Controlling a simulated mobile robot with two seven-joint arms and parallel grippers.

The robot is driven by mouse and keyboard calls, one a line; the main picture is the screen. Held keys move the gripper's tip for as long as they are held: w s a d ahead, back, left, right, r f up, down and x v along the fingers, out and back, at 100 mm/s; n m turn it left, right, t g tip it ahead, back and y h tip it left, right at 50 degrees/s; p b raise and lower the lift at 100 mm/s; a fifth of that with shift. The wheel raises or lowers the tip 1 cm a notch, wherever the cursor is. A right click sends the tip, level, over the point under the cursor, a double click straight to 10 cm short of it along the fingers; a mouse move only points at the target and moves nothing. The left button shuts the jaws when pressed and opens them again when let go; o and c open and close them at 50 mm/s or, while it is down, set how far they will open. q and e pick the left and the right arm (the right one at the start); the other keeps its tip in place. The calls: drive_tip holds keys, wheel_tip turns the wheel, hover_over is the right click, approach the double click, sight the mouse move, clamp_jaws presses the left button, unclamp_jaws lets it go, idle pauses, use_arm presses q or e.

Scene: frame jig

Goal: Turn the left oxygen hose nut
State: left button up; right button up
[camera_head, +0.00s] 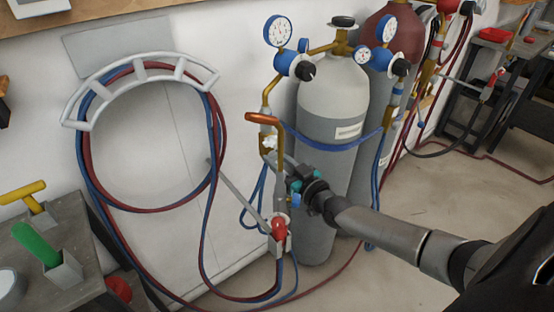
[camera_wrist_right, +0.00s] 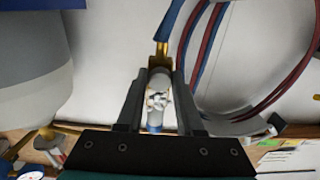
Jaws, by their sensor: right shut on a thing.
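My right gripper (camera_head: 282,168) reaches in from the lower right, at the brass-and-silver pipework in front of the grey gas cylinder (camera_head: 332,125). In the right wrist view, its two dark fingers (camera_wrist_right: 160,72) stand on either side of a pale, silvery fitting, which I take for the oxygen hose nut (camera_wrist_right: 157,100), and are shut on it. A brass piece (camera_wrist_right: 159,62) and a blue hose (camera_wrist_right: 170,22) continue beyond the fitting. In the head view the gripper hides the nut. My left gripper is not in view.
Blue and red hoses hang on a white wall rack (camera_head: 140,72). Regulators with gauges (camera_head: 278,30) top the cylinders. A red-knobbed fitting (camera_head: 279,228) is just below my gripper. A bench with green and yellow handled tools (camera_head: 38,245) stands left. Floor at right is mostly clear.

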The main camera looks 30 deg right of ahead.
clamp_jaws()
drive_tip(key=shift+m, duration=2.7)
drive_tip(key=o, duration=0.9)
unclamp_jaws()
drive_tip(key=shift+o, duration=0.2)
